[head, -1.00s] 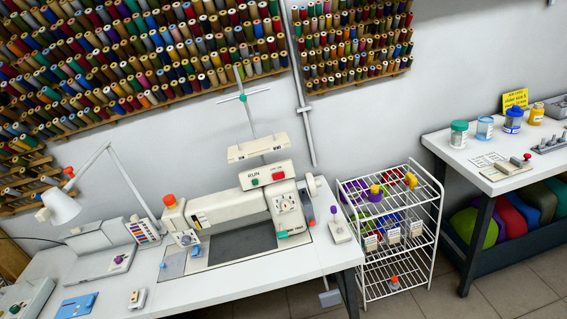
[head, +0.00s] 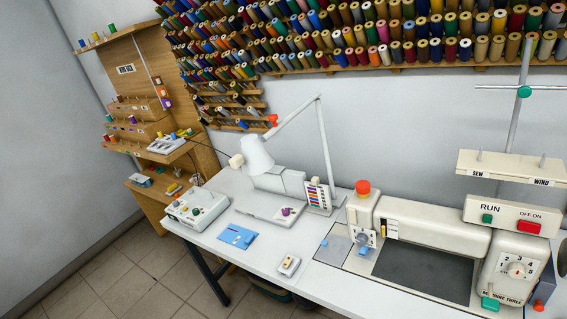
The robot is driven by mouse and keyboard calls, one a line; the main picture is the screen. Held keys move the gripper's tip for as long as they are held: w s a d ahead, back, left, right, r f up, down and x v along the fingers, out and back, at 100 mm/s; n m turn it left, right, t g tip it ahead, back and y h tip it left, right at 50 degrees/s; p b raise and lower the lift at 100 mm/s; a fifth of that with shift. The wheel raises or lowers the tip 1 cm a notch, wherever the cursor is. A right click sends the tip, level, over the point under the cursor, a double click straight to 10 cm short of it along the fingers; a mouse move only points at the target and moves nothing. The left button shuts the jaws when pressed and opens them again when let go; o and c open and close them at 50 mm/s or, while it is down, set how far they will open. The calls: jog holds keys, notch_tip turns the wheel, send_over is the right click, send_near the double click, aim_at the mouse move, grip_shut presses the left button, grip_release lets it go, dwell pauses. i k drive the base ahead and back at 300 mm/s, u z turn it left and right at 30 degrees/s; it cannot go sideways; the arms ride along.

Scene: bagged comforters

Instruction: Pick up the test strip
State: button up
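I cannot make out for certain which thing is the test strip. A flat blue piece (head: 238,236) lies on the white table, left of the middle. A small upright panel with coloured stripes (head: 319,193) stands behind it, beside the lamp. A small whitish block (head: 288,266) lies near the table's front edge. My gripper is not in view.
A large sewing machine (head: 435,232) with RUN and ON/OFF buttons fills the right of the table (head: 225,257). A white lamp (head: 257,153) and a control box (head: 197,208) stand left.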

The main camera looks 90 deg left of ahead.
aim_at(242, 237)
jog(key=u, duration=1.8)
jog(key=k, duration=0.5)
jog(key=u, duration=0.05)
jog(key=i, duration=0.5)
jog(key=z, duration=0.15)
